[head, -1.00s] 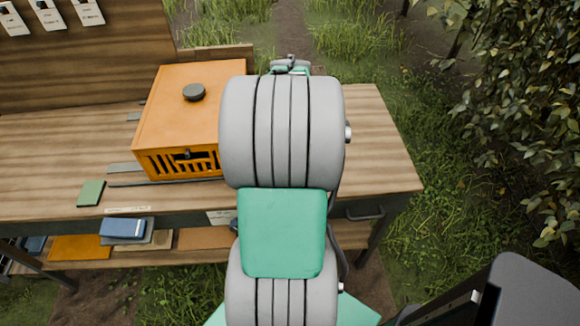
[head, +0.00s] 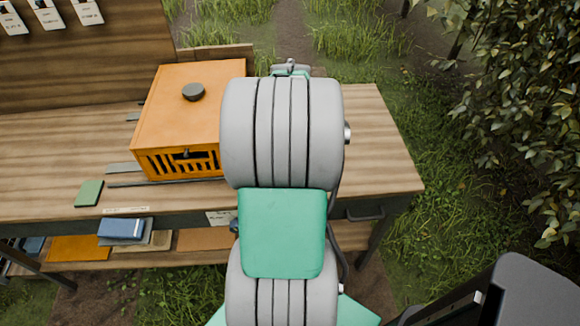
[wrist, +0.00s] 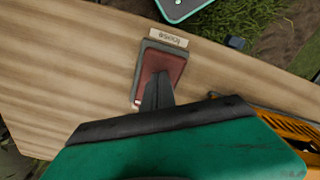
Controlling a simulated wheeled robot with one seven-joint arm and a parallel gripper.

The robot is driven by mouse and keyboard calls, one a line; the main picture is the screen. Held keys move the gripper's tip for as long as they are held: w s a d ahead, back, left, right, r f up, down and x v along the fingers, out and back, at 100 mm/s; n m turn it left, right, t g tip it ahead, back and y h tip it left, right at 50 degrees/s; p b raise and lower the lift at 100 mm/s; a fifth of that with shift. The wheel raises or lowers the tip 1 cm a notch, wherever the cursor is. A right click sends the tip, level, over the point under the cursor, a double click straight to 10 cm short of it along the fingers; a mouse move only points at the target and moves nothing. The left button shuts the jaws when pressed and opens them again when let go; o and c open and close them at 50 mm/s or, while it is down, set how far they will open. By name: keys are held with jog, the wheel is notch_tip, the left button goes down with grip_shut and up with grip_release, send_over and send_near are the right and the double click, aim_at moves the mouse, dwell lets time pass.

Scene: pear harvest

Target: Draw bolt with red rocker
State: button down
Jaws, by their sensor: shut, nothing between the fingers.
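The red rocker (wrist: 165,64) sits in a grey frame on the wooden bench, in the upper middle of the wrist view. My gripper (wrist: 158,76) is shut and empty, its dark fingertips over the rocker's near part. I cannot tell whether they touch it. My arm hides the rocker in the head view. The orange box (head: 190,100) stands on the bench left of my arm, with a dark round knob on top. A small dark fitting (head: 186,153) shows on its slatted front; I cannot tell whether it is the bolt. The slatted box (wrist: 290,128) also shows at the wrist view's right.
A label (wrist: 167,37) lies beside the rocker. A green pad (head: 89,193) lies at the bench's (head: 50,150) front left. A lower shelf holds a blue book-like item (head: 123,229). The bench right of my arm looks clear; grass and a leafy bush (head: 530,100) lie beyond.

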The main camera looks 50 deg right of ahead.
jog(key=shift+f+b, duration=0.45)
jog(key=shift+f, duration=0.35)
jog(key=shift+r, duration=0.1)
notch_tip(320, 180, up, 7)
jog(key=p, duration=0.5)
dwell(0.4)
